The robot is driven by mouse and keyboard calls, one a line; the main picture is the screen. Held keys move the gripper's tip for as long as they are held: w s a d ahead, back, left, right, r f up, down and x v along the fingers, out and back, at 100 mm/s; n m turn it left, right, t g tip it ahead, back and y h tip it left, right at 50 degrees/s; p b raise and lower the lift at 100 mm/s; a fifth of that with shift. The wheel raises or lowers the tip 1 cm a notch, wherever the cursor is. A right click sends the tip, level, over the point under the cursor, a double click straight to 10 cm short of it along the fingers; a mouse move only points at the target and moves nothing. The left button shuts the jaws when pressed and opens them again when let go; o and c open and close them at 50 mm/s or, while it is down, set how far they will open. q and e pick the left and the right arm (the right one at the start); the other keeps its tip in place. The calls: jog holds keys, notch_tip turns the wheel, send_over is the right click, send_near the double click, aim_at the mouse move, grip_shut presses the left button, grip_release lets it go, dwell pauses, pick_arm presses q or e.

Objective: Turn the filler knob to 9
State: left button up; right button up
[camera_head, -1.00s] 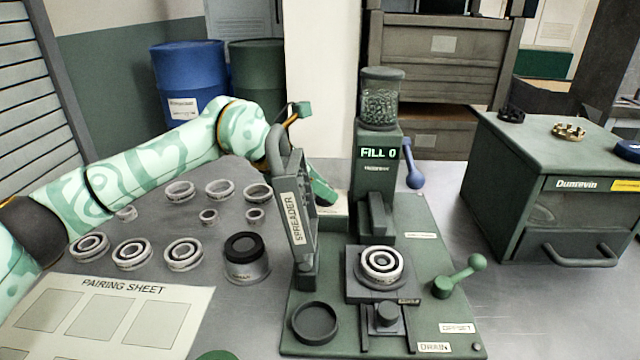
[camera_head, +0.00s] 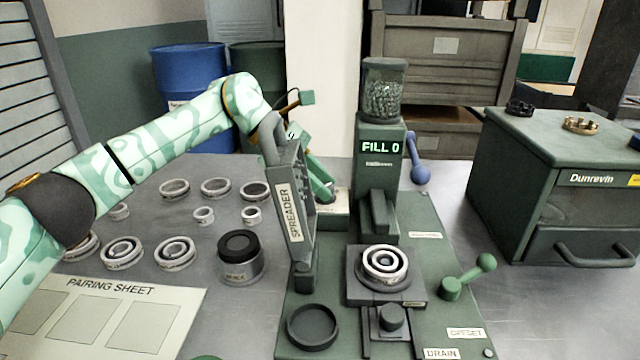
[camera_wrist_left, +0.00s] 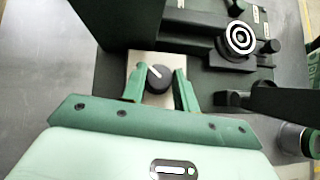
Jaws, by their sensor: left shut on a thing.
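In the left wrist view, the dark round filler knob (camera_wrist_left: 157,82) with a white pointer line sits on a pale plate (camera_wrist_left: 143,62). My left gripper (camera_wrist_left: 160,77) is shut on the knob, one green finger on each side. In the head view my left gripper (camera_head: 325,192) is partly hidden behind the spreader (camera_head: 291,213), and the knob cannot be made out. My right gripper is not in view.
A bearing (camera_head: 385,262) sits on the fixture in front of the filler. A blue-handled lever (camera_head: 419,173) and a green lever (camera_head: 468,277) stand at the right. Several rings, a dark-topped cup (camera_head: 240,262) and the pairing sheet (camera_head: 60,318) lie left.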

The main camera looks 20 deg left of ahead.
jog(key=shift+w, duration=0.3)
pick_arm(q)
jog(key=o, duration=1)
jog(key=shift+c, duration=0.2)
jog(key=w+p+v, duration=0.1)
jog(key=p+v, duration=0.3)
jog(key=v, duration=1.2)
jog(key=shift+s, duration=0.35)
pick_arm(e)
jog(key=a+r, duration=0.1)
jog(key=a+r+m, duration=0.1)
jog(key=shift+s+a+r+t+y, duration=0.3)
pick_arm(q)
jog(key=shift+a+r, duration=0.1)
jog(key=shift+a, duration=0.05)
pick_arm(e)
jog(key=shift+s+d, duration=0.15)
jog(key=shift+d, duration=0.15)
